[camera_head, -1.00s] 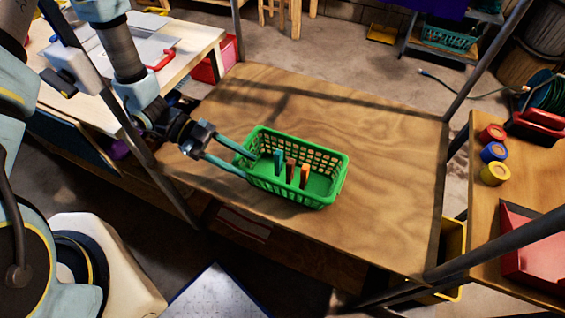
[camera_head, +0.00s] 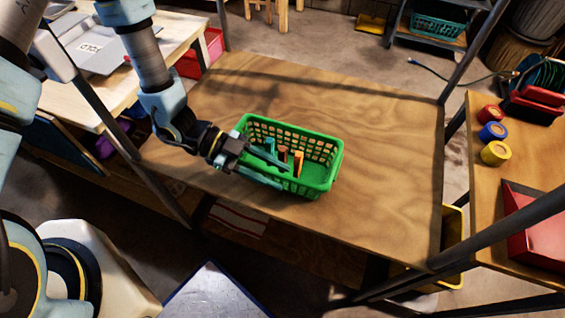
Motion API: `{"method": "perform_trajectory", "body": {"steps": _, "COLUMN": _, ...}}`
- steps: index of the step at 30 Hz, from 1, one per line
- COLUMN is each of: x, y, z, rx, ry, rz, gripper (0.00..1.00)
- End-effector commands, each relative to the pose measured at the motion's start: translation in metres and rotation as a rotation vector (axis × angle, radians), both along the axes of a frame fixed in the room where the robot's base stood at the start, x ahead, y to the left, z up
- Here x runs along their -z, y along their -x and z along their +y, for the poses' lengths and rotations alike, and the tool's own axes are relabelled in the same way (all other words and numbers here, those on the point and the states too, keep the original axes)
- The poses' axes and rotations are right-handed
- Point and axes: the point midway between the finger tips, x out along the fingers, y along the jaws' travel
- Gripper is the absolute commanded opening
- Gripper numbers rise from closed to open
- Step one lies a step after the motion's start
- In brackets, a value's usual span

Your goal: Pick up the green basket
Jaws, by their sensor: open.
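The green basket (camera_head: 322,177) stands upright on the wooden table, with perforated walls and a few small upright items (camera_head: 298,160) inside, orange, brown and teal. My gripper (camera_head: 284,178) reaches in from the left at the basket's near side. Its two fingers are spread apart. The far finger appears to lie over the basket's inside and the near finger outside along the near long wall. The fingers hide much of that wall and part of the contents. I cannot tell whether either finger touches the basket.
The wooden tabletop (camera_head: 385,150) is clear right of and behind the basket. Dark metal posts (camera_head: 470,55) rise at its corners. A side table at right holds red, blue and yellow rolls (camera_head: 495,153) and a red tray (camera_head: 530,225).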

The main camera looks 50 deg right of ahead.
Motion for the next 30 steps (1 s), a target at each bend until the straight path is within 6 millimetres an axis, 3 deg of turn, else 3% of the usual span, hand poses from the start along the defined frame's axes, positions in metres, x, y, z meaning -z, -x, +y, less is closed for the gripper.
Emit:
{"method": "perform_trajectory", "body": {"steps": 6, "x": -0.0003, "y": 0.0005, "z": -0.0002, "rx": 0.0, "ry": 0.0, "rz": 0.0, "gripper": 0.42}}
{"method": "perform_trajectory", "body": {"steps": 18, "x": -0.0003, "y": 0.0003, "z": -0.0002, "rx": 0.0, "ry": 0.0, "rz": 0.0, "gripper": 0.0}}
{"method": "perform_trajectory", "body": {"steps": 30, "x": -0.0003, "y": 0.0002, "z": -0.0001, "rx": 0.0, "ry": 0.0, "rz": -0.001, "gripper": 0.0}}
